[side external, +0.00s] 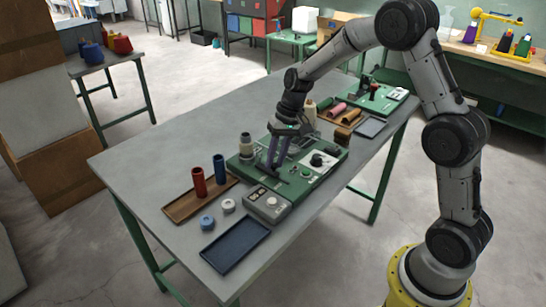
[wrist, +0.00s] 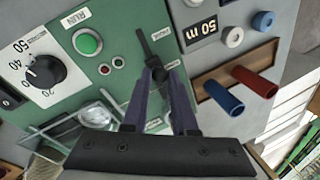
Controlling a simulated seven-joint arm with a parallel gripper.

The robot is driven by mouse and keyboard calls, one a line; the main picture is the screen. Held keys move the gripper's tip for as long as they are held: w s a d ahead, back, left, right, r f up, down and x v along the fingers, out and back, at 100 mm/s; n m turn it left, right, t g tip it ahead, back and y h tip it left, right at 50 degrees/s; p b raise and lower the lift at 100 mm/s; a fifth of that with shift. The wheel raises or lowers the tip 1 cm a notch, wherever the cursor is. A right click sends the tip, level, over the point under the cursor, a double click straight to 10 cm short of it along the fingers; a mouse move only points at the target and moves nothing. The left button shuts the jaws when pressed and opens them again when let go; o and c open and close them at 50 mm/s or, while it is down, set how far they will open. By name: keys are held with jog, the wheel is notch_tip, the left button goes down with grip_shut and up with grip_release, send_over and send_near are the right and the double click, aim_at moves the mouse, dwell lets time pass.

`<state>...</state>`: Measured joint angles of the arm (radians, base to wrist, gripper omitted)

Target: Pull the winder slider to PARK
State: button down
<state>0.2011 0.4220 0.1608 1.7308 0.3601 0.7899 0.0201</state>
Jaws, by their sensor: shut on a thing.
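The green winder panel (side external: 318,172) lies on the grey table. In the wrist view its face (wrist: 112,70) shows a dark slider track (wrist: 143,42) with small white labels beside it, too small to read. The slider's dark knob (wrist: 158,74) sits at the near end of the track, between my fingertips. My gripper (wrist: 162,75) is shut on the knob, and its purple fingers partly cover it. In the side view my gripper (side external: 271,166) points down onto the panel's near-left part.
A green RUN button (wrist: 88,42) and a black dial (wrist: 44,73) are on the panel. A grey counter box (side external: 268,204) stands against its near edge. A wooden tray (side external: 182,211) holds red and blue spools. A dark tray (side external: 235,247) lies in front.

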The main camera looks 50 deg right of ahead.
jog(key=shift+s, duration=2.25)
jog(key=c, duration=0.7)
grip_release()
jog(key=shift+r, duration=0.1)
jog(key=shift+d+r, duration=0.1)
jog(key=shift+r, duration=0.25)
jog(key=v, duration=1.3)
